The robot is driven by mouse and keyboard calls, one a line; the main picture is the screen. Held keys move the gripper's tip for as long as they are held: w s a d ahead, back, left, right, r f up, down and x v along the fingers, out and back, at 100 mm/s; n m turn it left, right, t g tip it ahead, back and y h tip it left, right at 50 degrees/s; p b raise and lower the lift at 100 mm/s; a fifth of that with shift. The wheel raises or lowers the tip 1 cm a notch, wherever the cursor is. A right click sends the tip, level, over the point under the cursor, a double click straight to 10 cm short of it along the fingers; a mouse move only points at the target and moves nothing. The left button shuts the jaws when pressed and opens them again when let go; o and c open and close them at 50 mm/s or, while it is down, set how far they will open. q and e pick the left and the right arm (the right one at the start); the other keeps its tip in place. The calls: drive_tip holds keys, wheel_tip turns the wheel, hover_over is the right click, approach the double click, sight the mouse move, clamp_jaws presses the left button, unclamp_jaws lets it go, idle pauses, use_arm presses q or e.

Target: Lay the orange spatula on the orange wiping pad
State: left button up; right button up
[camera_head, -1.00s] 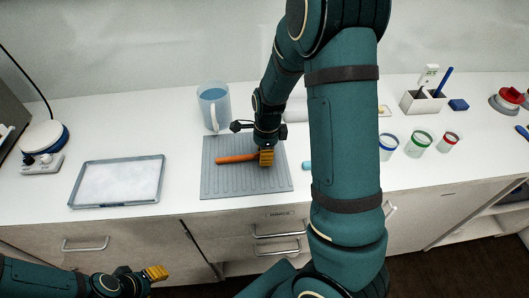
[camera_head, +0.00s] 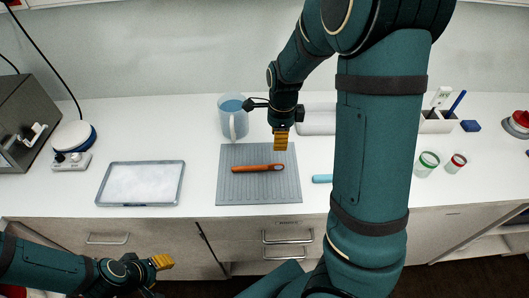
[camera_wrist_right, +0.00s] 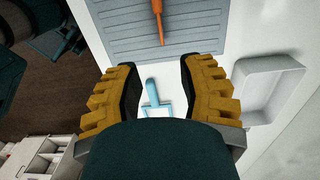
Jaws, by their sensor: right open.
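The orange spatula (camera_head: 258,168) lies flat across the grey ribbed mat (camera_head: 235,193). Its orange handle (camera_wrist_right: 157,18) also shows at the top of the right wrist view. My right gripper (camera_head: 281,146) hangs above the back right part of the mat, apart from the spatula. In the right wrist view its two yellow fingers (camera_wrist_right: 158,78) stand wide apart and empty. My left gripper (camera_head: 161,262) is low at the left, in front of the counter, far from the spatula; its opening is unclear. I cannot make out an orange wiping pad; my right arm hides part of the counter.
A light blue tool (camera_head: 322,179) lies right of the mat. A blue jug (camera_head: 232,121) stands behind it. A tray of white material (camera_head: 140,184) is at the left. Cups (camera_head: 427,163) and a pen holder (camera_head: 436,123) stand right of my arm. A white tray (camera_wrist_right: 268,90) shows in the wrist view.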

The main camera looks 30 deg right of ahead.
drive_tip(key=r+p, duration=0.1)
drive_tip(key=b, duration=0.2)
hover_over(276, 164)
wheel_tip(276, 164, down, 8)
drive_tip(key=shift+w+r, duration=0.1)
drive_tip(key=shift+w+f+b, duration=0.1)
drive_tip(key=shift+f+b, duration=0.6)
drive_tip(key=shift+f, duration=2.35)
use_arm(q)
drive_tip(key=shift+f, duration=0.75)
use_arm(e)
clamp_jaws()
